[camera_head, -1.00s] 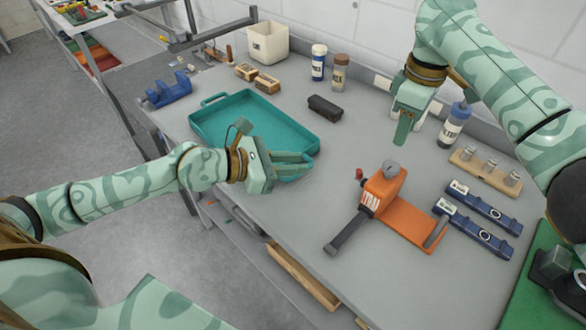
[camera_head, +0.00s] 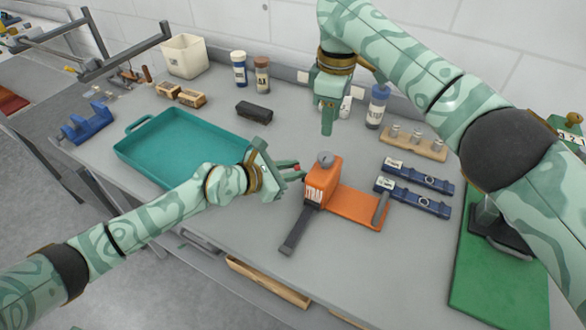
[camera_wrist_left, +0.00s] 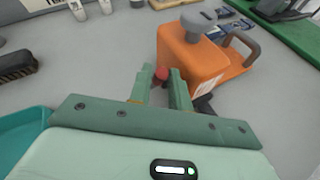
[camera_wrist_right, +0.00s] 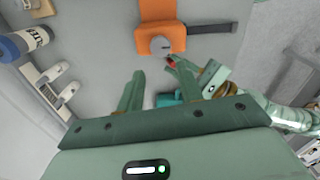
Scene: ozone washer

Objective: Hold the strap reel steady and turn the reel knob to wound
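The strap reel (camera_head: 320,185) is an orange body with a "STRAP" label, upright on the grey table. Its round grey knob (camera_head: 325,158) sits on top and also shows in the left wrist view (camera_wrist_left: 198,22). A small red tip (camera_wrist_left: 161,74) is at the reel's left side. My left gripper (camera_head: 297,170) is beside that side, its fingers apart with the red tip between or just beyond them; contact is unclear. My right gripper (camera_head: 327,130) points down, above and behind the reel. In the right wrist view its fingers (camera_wrist_right: 162,78) are apart and empty, with the knob beyond them.
A teal tray (camera_head: 150,165) lies left of the reel. Two blue tools (camera_head: 415,197), a wooden peg block (camera_head: 410,145) and a white-and-blue bottle (camera_head: 377,105) stand to the right. A dark strap end (camera_head: 298,232) points toward the front edge. A black brush (camera_head: 254,112) lies behind.

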